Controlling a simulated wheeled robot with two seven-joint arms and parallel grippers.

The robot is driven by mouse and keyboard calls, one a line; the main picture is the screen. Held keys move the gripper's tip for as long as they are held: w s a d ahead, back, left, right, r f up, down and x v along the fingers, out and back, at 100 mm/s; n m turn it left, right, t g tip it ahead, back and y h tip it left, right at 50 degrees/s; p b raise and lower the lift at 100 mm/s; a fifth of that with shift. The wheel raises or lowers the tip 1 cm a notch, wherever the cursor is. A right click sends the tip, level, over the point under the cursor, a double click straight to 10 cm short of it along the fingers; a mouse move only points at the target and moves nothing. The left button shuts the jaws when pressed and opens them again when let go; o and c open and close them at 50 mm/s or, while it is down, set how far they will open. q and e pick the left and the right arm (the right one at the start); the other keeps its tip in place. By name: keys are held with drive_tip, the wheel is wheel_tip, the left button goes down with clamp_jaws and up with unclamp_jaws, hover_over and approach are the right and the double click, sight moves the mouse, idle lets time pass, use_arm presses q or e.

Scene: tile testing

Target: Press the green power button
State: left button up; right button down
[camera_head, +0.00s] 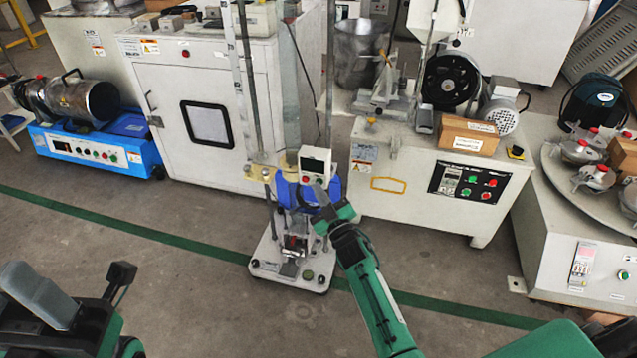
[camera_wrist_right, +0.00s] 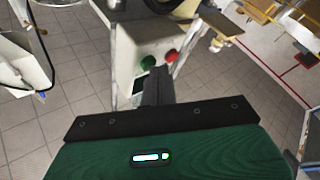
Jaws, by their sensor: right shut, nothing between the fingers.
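In the right wrist view, a green button (camera_wrist_right: 148,62) sits beside a red button (camera_wrist_right: 172,56) on the face of a pale control box (camera_wrist_right: 130,42). My right gripper (camera_wrist_right: 158,72) is shut and empty, with its dark fingertips just below the buttons in that picture. I cannot tell whether they touch the box. In the head view, my right gripper (camera_head: 319,192) is just below a small white box with a display (camera_head: 315,160) on an upright test stand. My left gripper (camera_head: 42,294) is partly in view at the lower left, and its opening is unclear.
A white machine on the right has a black panel (camera_head: 467,184) with its own green and red buttons. A blue unit (camera_head: 95,150) and a white cabinet (camera_head: 205,110) stand to the left. The stand's base (camera_head: 292,270) rests on open grey floor with a green line.

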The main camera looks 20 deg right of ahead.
drive_tip(key=shift+s+a, duration=0.25)
drive_tip(key=shift+s, duration=0.1)
drive_tip(key=s+a+p, duration=0.1)
drive_tip(key=s+a, duration=0.1)
drive_tip(key=s, duration=0.1)
drive_tip(key=s+a+p, duration=0.1)
drive_tip(key=s, duration=0.1)
drive_tip(key=shift+a+p, duration=0.15)
drive_tip(key=shift+p, duration=0.2)
idle(0.4)
